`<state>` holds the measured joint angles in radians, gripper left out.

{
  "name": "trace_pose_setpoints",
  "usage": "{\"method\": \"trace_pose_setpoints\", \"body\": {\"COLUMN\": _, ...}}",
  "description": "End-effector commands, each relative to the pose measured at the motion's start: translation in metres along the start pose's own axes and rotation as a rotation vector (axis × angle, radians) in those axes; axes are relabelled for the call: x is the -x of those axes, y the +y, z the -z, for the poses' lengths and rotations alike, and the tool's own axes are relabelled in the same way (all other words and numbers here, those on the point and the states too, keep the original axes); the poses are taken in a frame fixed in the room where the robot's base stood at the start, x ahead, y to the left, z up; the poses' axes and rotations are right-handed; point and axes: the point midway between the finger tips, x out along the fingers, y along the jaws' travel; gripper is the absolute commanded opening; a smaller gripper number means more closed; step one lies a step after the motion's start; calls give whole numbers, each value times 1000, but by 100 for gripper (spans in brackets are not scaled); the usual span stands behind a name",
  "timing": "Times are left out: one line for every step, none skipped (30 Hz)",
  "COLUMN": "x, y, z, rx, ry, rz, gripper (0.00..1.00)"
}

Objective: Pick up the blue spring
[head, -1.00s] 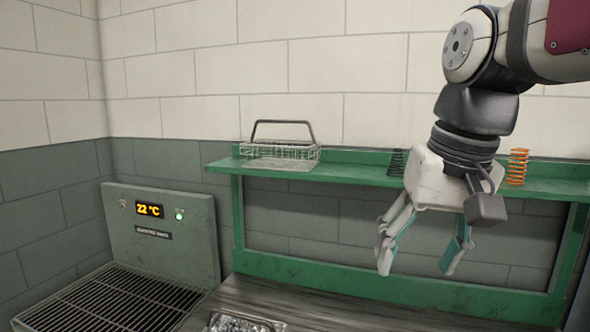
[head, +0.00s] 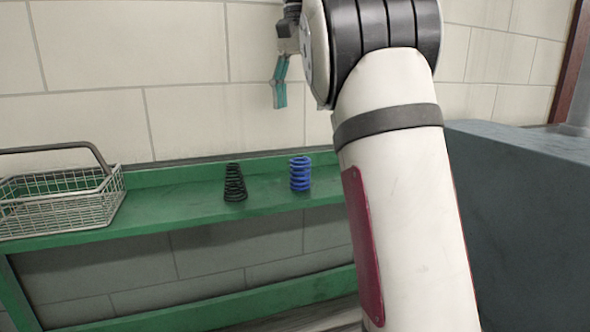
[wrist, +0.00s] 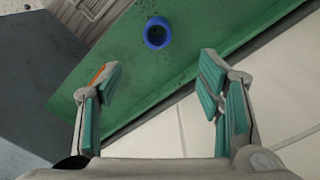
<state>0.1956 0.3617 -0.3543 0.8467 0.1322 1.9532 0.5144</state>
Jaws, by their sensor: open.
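The blue spring (head: 300,174) stands upright on the green shelf (head: 160,222), to the right of a black spring. In the wrist view the blue spring (wrist: 158,33) shows from above as a blue ring near the top middle. My gripper (wrist: 160,77) is open and empty, with its teal-padded fingers wide apart. The spring lies beyond the fingertips in that picture, between their lines, and is not touched. In the head view only one finger shows, above the shelf; my arm hides the rest of the gripper.
The black conical spring (head: 234,184) stands close to the left of the blue one. A wire basket (head: 62,203) sits further left. A bit of orange (wrist: 98,76) shows behind the left finger. A grey block (head: 520,220) stands at the right.

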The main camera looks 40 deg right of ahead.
Motion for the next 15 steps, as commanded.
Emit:
{"method": "trace_pose_setpoints", "body": {"x": -5, "y": 0, "z": -1, "rx": 1, "ry": -2, "rz": 0, "gripper": 61}}
{"method": "trace_pose_setpoints", "body": {"x": -8, "y": 0, "z": -1, "rx": 1, "ry": -2, "rz": -1, "gripper": 61}}
{"method": "trace_pose_setpoints", "body": {"x": -13, "y": 0, "z": -1, "rx": 2, "ry": -2, "rz": 0, "gripper": 61}}
{"method": "trace_pose_setpoints", "body": {"x": -17, "y": 0, "z": -2, "rx": 2, "ry": -3, "rz": -1, "gripper": 61}}
{"method": "trace_pose_setpoints", "body": {"x": -21, "y": 0, "z": -2, "rx": 3, "ry": -2, "rz": 0, "gripper": 61}}
{"method": "trace_pose_setpoints", "body": {"x": -26, "y": 0, "z": -2, "rx": 3, "ry": -2, "rz": 0, "gripper": 61}}
{"method": "trace_pose_setpoints", "body": {"x": -31, "y": 1, "z": -2, "rx": 3, "ry": -3, "rz": 0, "gripper": 61}}
{"method": "trace_pose_setpoints", "body": {"x": -35, "y": 1, "z": -2, "rx": 3, "ry": -3, "rz": 0, "gripper": 61}}
{"method": "trace_pose_setpoints", "body": {"x": -41, "y": 1, "z": -2, "rx": 3, "ry": -3, "rz": 0, "gripper": 61}}
{"method": "trace_pose_setpoints", "body": {"x": -45, "y": 1, "z": -2, "rx": 3, "ry": -2, "rz": 0, "gripper": 61}}
{"method": "trace_pose_setpoints", "body": {"x": -49, "y": 1, "z": -2, "rx": 4, "ry": -2, "rz": 0, "gripper": 61}}
{"method": "trace_pose_setpoints", "body": {"x": -55, "y": 1, "z": -2, "rx": 4, "ry": -2, "rz": -1, "gripper": 61}}
{"method": "trace_pose_setpoints", "body": {"x": -59, "y": 1, "z": -2, "rx": 3, "ry": -1, "rz": 0, "gripper": 61}}
{"method": "trace_pose_setpoints", "body": {"x": -63, "y": 1, "z": -2, "rx": 3, "ry": -2, "rz": -1, "gripper": 61}}
{"method": "trace_pose_setpoints", "body": {"x": -68, "y": 1, "z": -2, "rx": 3, "ry": 0, "rz": 0, "gripper": 61}}
